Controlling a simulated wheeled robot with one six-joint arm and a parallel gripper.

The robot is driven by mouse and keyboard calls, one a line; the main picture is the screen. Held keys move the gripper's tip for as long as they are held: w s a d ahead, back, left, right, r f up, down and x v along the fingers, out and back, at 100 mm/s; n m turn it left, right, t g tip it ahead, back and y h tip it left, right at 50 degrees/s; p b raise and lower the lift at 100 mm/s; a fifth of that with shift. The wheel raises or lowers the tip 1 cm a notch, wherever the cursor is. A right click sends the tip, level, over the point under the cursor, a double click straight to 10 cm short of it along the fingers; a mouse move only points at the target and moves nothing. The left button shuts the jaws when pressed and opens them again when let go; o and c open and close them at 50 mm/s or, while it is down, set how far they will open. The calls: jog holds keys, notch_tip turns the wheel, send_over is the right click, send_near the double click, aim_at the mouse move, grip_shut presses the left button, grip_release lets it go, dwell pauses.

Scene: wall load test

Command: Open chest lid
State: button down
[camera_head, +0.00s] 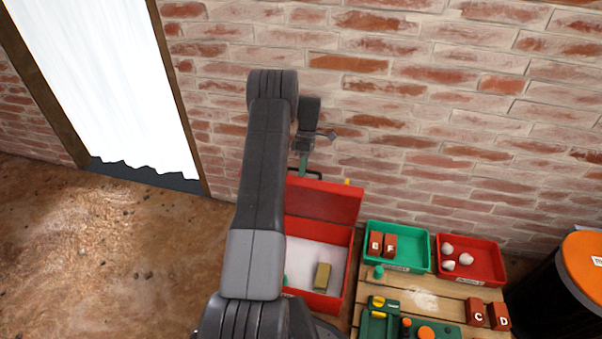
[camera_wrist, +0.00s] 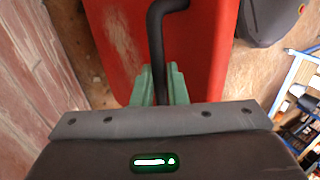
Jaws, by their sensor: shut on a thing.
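The red chest (camera_head: 338,288) stands at the foot of the brick wall, partly hidden behind my arm. Its red lid (camera_head: 330,203) is raised, tilted up on the wall side, and the pale inside of the chest shows. A yellow-brown block (camera_head: 322,276) lies in it. My gripper (camera_head: 303,168) is above the lid's upper edge, at the dark handle. In the wrist view the green fingers (camera_wrist: 160,82) are shut around the black bent handle (camera_wrist: 158,35), with the red lid face (camera_wrist: 205,45) beyond.
A table (camera_head: 420,297) to the right holds a green bin (camera_head: 412,235) with red blocks, a red bin (camera_head: 487,250) with pale lumps, and loose blocks. A black drum with an orange top (camera_head: 583,262) is at far right. Dirt floor (camera_head: 100,240) is free at left.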

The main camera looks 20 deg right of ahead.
jog(key=shift+f, duration=0.45)
jog(key=c, duration=1.5)
grip_release()
jog(key=shift+f, duration=0.15)
jog(key=shift+o, duration=0.2)
jog(key=shift+r, duration=0.2)
jog(key=shift+w+r, duration=0.1)
notch_tip(320, 180, up, 10)
jog(key=shift+f+p, duration=0.1)
jog(key=shift+p, duration=1.15)
jog(key=shift+f, duration=0.1)
